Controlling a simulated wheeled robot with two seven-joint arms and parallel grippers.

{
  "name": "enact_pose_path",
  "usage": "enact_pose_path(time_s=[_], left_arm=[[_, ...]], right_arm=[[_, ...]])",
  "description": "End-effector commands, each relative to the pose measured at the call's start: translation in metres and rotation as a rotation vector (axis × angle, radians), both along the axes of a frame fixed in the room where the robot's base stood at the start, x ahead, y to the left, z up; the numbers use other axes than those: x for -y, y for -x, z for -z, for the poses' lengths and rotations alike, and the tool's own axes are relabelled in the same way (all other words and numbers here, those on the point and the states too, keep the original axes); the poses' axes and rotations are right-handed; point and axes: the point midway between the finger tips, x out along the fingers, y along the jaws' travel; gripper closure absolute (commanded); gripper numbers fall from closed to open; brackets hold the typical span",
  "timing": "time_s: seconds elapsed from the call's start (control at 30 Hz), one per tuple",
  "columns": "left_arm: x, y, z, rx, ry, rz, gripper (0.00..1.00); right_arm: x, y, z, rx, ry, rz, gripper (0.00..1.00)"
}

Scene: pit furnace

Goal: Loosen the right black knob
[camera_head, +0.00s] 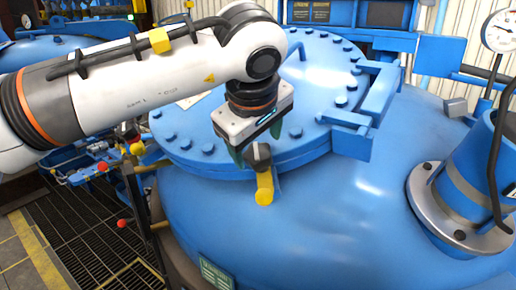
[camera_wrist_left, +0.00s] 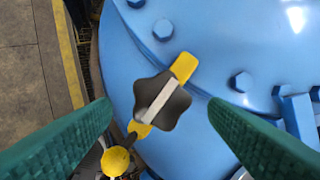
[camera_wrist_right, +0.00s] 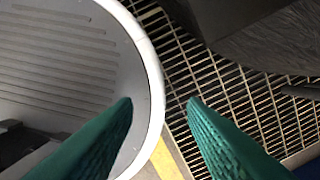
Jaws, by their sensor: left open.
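A black star-shaped knob (camera_wrist_left: 177,108) with a pale bar across its top sits on a yellow clamp piece (camera_wrist_left: 184,66) at the rim of the blue furnace lid. In the head view the knob (camera_head: 262,155) shows at the lid's front edge, above the yellow piece (camera_head: 265,188). My left gripper (camera_head: 256,143) is open and points down over the knob. In the left wrist view the knob lies between its two green fingers, apart from both. My right gripper (camera_wrist_right: 160,103) is open and empty, away from the lid and out of the head view.
The blue lid (camera_head: 310,100) has several bolts and a bracket (camera_head: 365,115) on its right. A flanged blue pipe (camera_head: 470,180) and a gauge (camera_head: 500,31) stand at the right. Yellow and red knobbed levers (camera_head: 137,148) are at the left. Floor grating (camera_wrist_right: 235,85) lies below my right gripper.

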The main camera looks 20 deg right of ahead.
Motion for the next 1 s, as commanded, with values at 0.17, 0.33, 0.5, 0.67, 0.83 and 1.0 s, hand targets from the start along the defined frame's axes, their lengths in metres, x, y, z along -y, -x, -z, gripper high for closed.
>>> enact_pose_path(time_s=[0.17,0.33,0.5,0.67,0.83,1.0], left_arm=[[0.005,-0.012,0.021,-0.002,0.001,0.000,0.31],[0.007,-0.017,0.030,-0.001,0.001,0.000,0.31],[0.007,-0.017,0.031,-0.001,0.002,0.000,0.31],[0.007,-0.017,0.031,-0.001,0.002,0.000,0.41],[0.007,-0.017,0.031,-0.001,0.002,0.000,0.69],[0.007,-0.017,0.031,-0.002,0.002,-0.003,0.76]], right_arm=[[0.000,0.000,-0.006,0.000,0.000,0.000,0.62],[0.000,0.000,-0.007,0.000,0.000,0.000,0.62],[0.000,0.000,-0.006,0.000,0.000,0.000,0.62],[0.000,0.000,-0.006,0.000,0.000,0.000,0.62],[0.000,0.000,-0.006,0.000,0.000,0.000,0.62],[0.000,0.000,-0.006,0.000,0.000,0.000,0.62]])
